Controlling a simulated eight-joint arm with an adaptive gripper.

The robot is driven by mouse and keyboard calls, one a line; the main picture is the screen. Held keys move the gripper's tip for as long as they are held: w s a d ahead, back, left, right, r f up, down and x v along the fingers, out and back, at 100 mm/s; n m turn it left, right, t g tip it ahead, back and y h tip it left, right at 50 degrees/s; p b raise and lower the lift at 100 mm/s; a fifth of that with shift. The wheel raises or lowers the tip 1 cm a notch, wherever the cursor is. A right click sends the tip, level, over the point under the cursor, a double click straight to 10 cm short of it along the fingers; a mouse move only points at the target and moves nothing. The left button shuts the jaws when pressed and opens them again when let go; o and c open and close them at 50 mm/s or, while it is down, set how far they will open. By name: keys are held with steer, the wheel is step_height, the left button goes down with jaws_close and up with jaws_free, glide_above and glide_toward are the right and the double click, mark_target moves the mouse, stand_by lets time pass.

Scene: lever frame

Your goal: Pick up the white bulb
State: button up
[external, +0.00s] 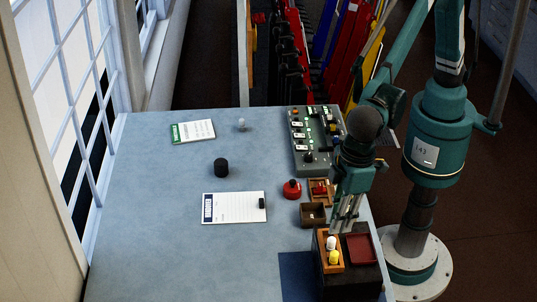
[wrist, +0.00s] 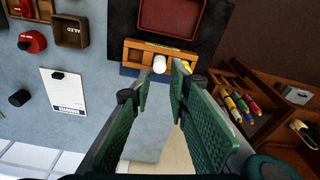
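The white bulb (external: 331,242) stands in a narrow orange wooden tray (external: 320,258) at the table's front right, with a yellow bulb (external: 334,258) beside it. In the wrist view, the white bulb (wrist: 159,65) appears just beyond the gap between my fingertips. The yellow bulb there is partly hidden by the right finger. My gripper (wrist: 162,82) is open, with nothing between its green-padded fingers. In the external view, my gripper (external: 344,222) points down just behind the tray, above and close to the white bulb.
A dark red tray (external: 361,249) lies right of the wooden tray on the same black block. A small brown box (external: 312,213), a red button (external: 292,189) and a grey control panel (external: 313,155) stand behind. A clear bulb-like object (external: 241,124) is far off.

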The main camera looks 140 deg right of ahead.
mark_target(332, 237)
stand_by(0.3)
steer(key=shift+w+d+f, duration=0.1)
steer(key=shift+w+f, duration=0.05)
steer(key=shift+f, duration=1.15)
steer(key=shift+w+d+f+p, duration=0.15)
steer(key=shift+w+f+p, duration=0.1)
steer(key=shift+f, duration=1.05)
steer(key=shift+w+d+f+p, duration=0.1)
steer(key=shift+f+p, duration=0.1)
steer(key=shift+f, duration=1.05)
steer(key=c, duration=0.4)
